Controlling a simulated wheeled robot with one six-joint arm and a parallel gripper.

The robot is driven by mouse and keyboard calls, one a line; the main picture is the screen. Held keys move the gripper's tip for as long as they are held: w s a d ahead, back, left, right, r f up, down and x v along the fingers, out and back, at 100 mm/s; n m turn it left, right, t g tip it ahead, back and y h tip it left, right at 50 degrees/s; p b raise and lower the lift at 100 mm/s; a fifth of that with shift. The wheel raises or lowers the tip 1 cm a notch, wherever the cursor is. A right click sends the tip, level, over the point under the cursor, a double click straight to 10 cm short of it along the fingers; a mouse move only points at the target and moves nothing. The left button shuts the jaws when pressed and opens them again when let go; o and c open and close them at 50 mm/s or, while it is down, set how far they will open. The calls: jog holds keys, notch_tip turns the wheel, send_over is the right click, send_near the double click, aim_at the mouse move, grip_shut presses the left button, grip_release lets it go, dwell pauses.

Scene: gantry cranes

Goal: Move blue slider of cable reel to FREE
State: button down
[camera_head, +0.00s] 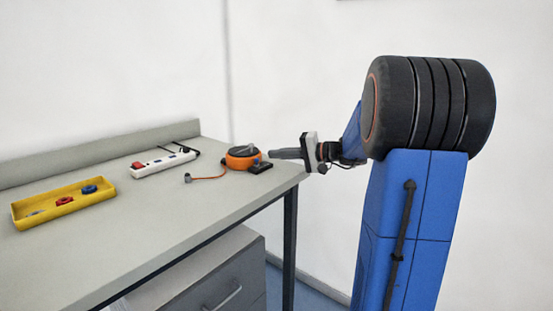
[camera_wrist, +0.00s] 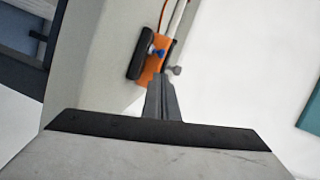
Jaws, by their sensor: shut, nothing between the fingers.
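The orange cable reel (camera_head: 241,157) sits near the right end of the grey bench, with a black block on its right side. In the wrist view the reel (camera_wrist: 150,69) is a small orange body beside a dark block (camera_wrist: 140,53). The blue slider (camera_wrist: 159,53) shows as a small blue piece at the orange body next to the dark block. Its setting cannot be read. My gripper (camera_head: 273,154) is shut and empty, pointing left, close to the right of the reel. In the wrist view my gripper (camera_wrist: 159,76) appears just below the reel; contact cannot be told.
A white power strip (camera_head: 162,163) lies left of the reel. A yellow tray (camera_head: 65,209) with small red and blue pieces is farther left. An orange cable with a grey plug (camera_head: 188,178) lies in front of the strip. The bench front (camera_head: 150,228) is clear.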

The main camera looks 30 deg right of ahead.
jog(key=v, duration=1)
jog(key=shift+d, duration=0.3)
